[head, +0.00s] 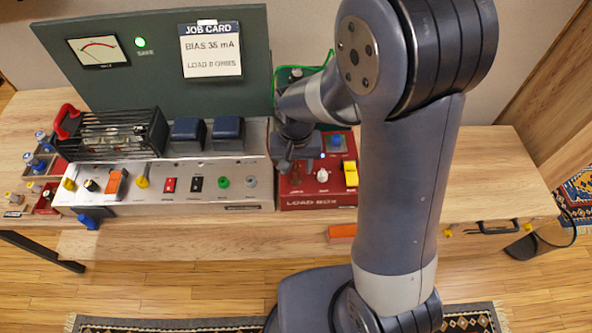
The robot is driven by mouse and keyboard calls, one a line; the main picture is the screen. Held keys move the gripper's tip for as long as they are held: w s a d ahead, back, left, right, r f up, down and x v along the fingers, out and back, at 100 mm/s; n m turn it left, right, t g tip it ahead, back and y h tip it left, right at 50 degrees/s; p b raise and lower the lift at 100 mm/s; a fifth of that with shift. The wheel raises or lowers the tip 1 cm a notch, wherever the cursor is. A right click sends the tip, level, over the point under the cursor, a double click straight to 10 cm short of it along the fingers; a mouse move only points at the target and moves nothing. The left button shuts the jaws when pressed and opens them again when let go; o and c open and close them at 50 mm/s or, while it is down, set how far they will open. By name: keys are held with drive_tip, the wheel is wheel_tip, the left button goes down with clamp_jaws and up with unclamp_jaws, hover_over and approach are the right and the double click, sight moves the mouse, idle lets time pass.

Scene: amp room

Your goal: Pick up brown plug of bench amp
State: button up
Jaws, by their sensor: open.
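The bench amp (240,197) is a long silver chassis on the wooden bench, with a black cage (112,133) and two blue blocks (228,128) on top. Its front panel carries yellow plugs, an orange piece (116,182), a red switch (169,185), a black switch (196,184), a green jack (223,182) and a grey jack (251,182). I cannot pick out a brown plug for certain. My gripper (297,166) points down over the left part of the red load box (318,201), just right of the amp. It is open; what lies between or under its fingers is largely hidden.
The load box has a white knob (323,175), a yellow piece (350,173) and a blue knob (336,141). A green panel (160,75) with a job card stands behind. Small trays (40,162) sit at the left. The bench right of my arm (490,170) is clear.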

drive_tip(key=shift+f, duration=1.25)
clamp_jaws()
